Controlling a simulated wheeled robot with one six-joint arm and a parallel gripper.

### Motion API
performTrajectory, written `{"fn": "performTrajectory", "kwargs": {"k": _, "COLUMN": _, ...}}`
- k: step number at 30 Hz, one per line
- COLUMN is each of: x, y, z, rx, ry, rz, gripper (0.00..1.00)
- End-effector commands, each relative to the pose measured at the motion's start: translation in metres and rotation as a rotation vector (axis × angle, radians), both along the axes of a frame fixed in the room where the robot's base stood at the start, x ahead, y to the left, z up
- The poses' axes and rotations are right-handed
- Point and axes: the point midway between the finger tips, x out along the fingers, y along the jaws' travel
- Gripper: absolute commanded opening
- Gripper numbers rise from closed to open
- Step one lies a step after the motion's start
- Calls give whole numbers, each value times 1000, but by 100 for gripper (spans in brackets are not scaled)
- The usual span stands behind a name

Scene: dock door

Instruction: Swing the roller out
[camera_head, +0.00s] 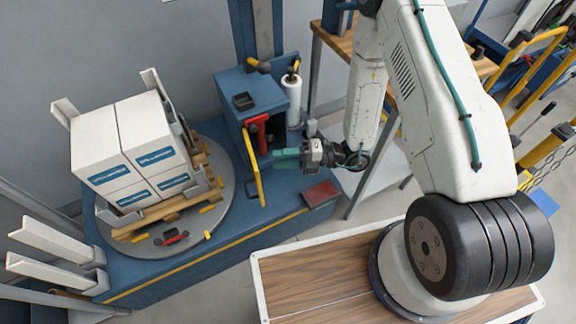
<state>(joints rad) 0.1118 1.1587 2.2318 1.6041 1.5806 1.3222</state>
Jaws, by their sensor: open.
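The blue wrapper carriage (243,97) stands behind a turntable. A red roller-like part (257,133) sits in its open front. A yellow bar (252,165) hangs upright at that opening; I cannot tell whether it carries the roller. A white film roll (292,98) stands upright at the carriage's right side. My gripper (271,158), with teal fingers, reaches in from the right just beside the yellow bar. It is open; whether a finger touches the bar cannot be told. The gap between the fingers is hidden from this angle.
White boxes (131,149) on a wooden pallet stand on the grey turntable (222,214) at left. A wooden table (335,40) stands behind my arm, with yellow rails (540,62) at right.

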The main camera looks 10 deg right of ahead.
Motion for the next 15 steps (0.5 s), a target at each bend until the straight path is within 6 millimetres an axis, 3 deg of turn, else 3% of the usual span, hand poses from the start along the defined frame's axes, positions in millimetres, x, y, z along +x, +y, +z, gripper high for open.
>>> {"fn": "performTrajectory", "kwargs": {"k": 6, "x": -25, "y": -6, "z": 2, "rx": -1, "ry": 1, "rz": -1, "gripper": 41}}
{"fn": "performTrajectory", "kwargs": {"k": 15, "x": -30, "y": -6, "z": 2, "rx": -1, "ry": -1, "rz": 1, "gripper": 41}}
